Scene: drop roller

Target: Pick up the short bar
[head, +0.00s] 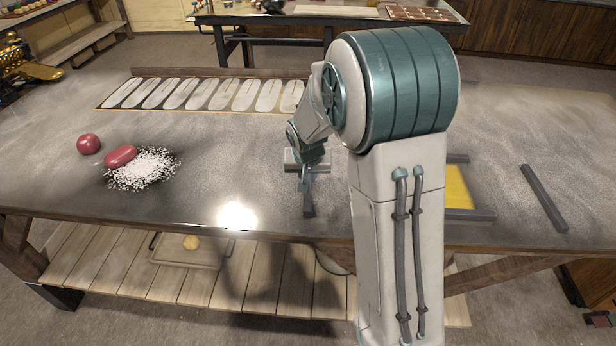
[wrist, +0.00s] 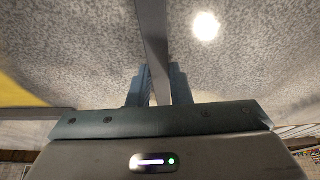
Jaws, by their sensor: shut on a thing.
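The short bar (head: 308,203) is a dark grey straight strip near the front edge of the table, left of my arm's column. My gripper (head: 305,180) is shut on it from above. In the wrist view the bar (wrist: 152,35) runs up from between the two fingers (wrist: 157,85) of my gripper. I cannot tell whether the bar touches the table. My own arm hides part of the table to the right of it.
A longer dark bar (head: 543,197) lies at the right of the table (head: 240,150). A yellow panel (head: 457,187) with grey bars on its edges is partly behind my arm. A red ball (head: 88,144), a red cylinder (head: 121,156) and white grains (head: 145,170) lie left. White oval pieces (head: 205,94) line the back.

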